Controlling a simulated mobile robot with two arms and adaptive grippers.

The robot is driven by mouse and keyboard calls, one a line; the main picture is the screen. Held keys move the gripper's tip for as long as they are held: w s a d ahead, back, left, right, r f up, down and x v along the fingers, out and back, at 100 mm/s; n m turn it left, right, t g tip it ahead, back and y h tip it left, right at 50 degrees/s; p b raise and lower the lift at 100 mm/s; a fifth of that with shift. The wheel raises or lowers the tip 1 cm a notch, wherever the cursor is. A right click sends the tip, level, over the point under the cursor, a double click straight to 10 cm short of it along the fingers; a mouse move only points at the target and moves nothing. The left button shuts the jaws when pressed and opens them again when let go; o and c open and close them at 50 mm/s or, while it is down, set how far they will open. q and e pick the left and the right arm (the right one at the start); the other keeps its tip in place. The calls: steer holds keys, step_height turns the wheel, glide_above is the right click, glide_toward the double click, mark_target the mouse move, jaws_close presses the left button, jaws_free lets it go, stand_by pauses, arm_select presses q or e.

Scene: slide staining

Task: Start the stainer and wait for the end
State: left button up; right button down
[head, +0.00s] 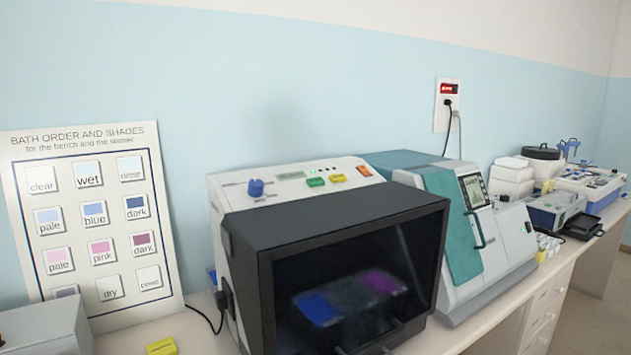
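The stainer (222,210) stands on the bench in the middle of the head view, a white case with a dark-framed front hood (330,222). The hood's dark window (350,265) looks closed. Through it I see a blue patch (317,306) and a purple patch (383,281), dim behind the glass. On the sloped top panel are a blue knob (256,188), a small display (291,175), a green button (316,182), a yellow button (338,178) and an orange switch (364,170). The display text is too small to read. Neither gripper is in view.
A chart of bath order and shades (92,215) leans on the wall at left. A yellow object (162,346) lies before it. A teal and white machine (470,240) stands close on the stainer's right. More equipment and white boxes (512,178) fill the bench (560,266) farther right.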

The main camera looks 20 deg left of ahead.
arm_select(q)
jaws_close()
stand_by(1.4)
